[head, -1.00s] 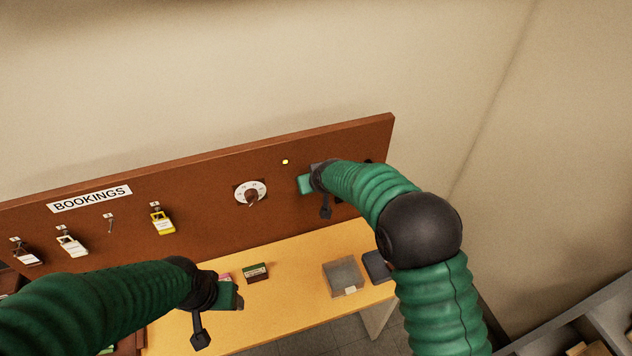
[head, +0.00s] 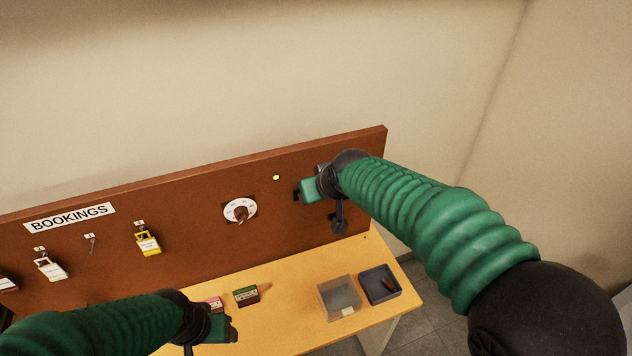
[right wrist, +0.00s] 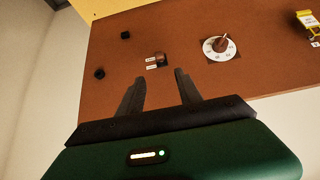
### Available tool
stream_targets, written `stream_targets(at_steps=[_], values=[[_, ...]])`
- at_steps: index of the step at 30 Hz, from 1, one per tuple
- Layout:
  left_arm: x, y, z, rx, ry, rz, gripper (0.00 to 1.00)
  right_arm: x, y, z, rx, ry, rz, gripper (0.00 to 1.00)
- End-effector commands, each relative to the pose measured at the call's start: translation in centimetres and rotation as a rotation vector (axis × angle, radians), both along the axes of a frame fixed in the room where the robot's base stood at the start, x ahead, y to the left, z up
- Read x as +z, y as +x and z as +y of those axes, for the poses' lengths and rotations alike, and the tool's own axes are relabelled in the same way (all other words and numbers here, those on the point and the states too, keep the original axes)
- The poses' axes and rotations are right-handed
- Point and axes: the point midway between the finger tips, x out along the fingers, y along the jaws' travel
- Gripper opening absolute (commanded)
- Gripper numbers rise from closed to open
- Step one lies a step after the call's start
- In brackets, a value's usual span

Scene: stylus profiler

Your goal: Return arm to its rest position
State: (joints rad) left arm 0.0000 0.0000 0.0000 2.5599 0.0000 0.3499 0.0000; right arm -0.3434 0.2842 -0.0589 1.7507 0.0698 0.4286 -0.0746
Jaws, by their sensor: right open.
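My right arm reaches in from the right in the head view, its gripper (head: 308,190) in front of the right part of the brown board (head: 190,225). In the right wrist view the right gripper's fingers (right wrist: 160,82) are spread and empty, pointing toward a small labelled switch (right wrist: 160,60) on the board. The fingers seem apart from the board. My left gripper (head: 228,328) is low over the table's front left, near a pink box (head: 214,303). Its jaws are too small and dark to judge.
Two black knobs (right wrist: 125,35) (right wrist: 100,73) show in the right wrist view.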

Motion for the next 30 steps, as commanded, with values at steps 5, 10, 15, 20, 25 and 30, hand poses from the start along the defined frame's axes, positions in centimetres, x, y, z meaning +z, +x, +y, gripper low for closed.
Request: stream_targets(at_steps=[5, 10, 15, 20, 25, 30], values=[[-0.2, 0.0, 0.0, 0.0, 0.0, 0.0, 0.62, -0.3, -0.2, -0.3, -0.004, -0.001, 0.004, 0.42], [-2.1, 0.0, 0.0, 0.0, 0.0, 0.0, 0.62, -6.1, -4.2, -5.1, -0.076, -0.023, 0.099, 0.42], [-4.8, 0.0, 0.0, 0.0, 0.0, 0.001, 0.62, -15.2, -13.8, -12.3, -0.2, -0.053, 0.272, 0.42], [-6.2, 0.0, 0.0, 0.0, 0.0, 0.0, 0.62, -20.6, -22.0, -15.8, -0.281, -0.067, 0.397, 0.42], [-6.4, 0.0, 0.0, 0.0, 0.0, 0.0, 0.62, -21.5, -23.8, -16.4, -0.298, -0.069, 0.422, 0.42], [-6.4, 0.0, 0.0, 0.0, 0.0, 0.0, 0.62, -21.5, -23.8, -16.4, -0.298, -0.069, 0.422, 0.42]])
